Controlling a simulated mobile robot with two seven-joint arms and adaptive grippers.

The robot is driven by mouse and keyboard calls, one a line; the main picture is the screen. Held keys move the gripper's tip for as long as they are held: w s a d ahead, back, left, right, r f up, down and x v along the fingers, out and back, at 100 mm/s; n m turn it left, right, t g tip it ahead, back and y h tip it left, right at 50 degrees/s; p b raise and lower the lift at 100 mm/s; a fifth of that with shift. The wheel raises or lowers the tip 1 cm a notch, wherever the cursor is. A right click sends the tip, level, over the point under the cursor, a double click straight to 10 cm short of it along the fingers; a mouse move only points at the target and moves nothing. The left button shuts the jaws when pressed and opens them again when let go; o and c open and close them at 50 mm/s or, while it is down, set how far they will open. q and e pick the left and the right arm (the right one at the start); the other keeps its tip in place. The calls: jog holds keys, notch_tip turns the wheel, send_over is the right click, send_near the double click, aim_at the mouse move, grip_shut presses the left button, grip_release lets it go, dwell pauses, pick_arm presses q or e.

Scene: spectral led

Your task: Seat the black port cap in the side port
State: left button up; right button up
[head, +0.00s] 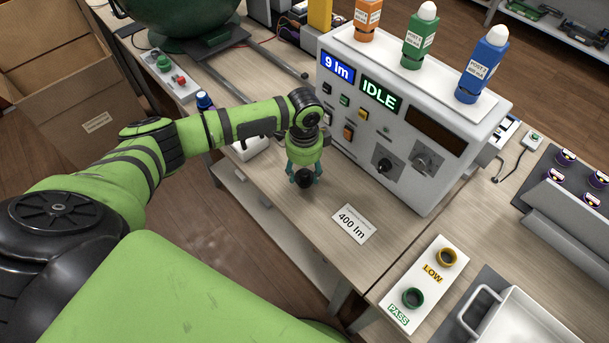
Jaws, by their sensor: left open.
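My left gripper (303,174) points down over the bench top, in front of the white meter box. Its fingers are open on either side of a small black round object (305,181), which looks like the port cap. I cannot tell whether the fingers touch it. A dark green rounded vessel (180,14) is cut off by the top edge at the upper left. I cannot make out a side port on it. My right gripper is out of view.
The white meter box (397,152) reads "9 lm" and "IDLE"; three bottles stand on top. A "400 lm" card (354,223) lies on the bench. A PASS/LOW plate (424,284) and white tray (520,325) are at lower right. A switch box (172,75) stands upper left.

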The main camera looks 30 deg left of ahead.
aim_at(304, 171)
pick_arm(q)
jog(key=shift+c, duration=0.4)
jog(key=c, duration=1)
jog(key=shift+o, duration=0.2)
jog(key=shift+r, duration=0.1)
notch_tip(304, 171, up, 10)
jog(key=b, duration=0.1)
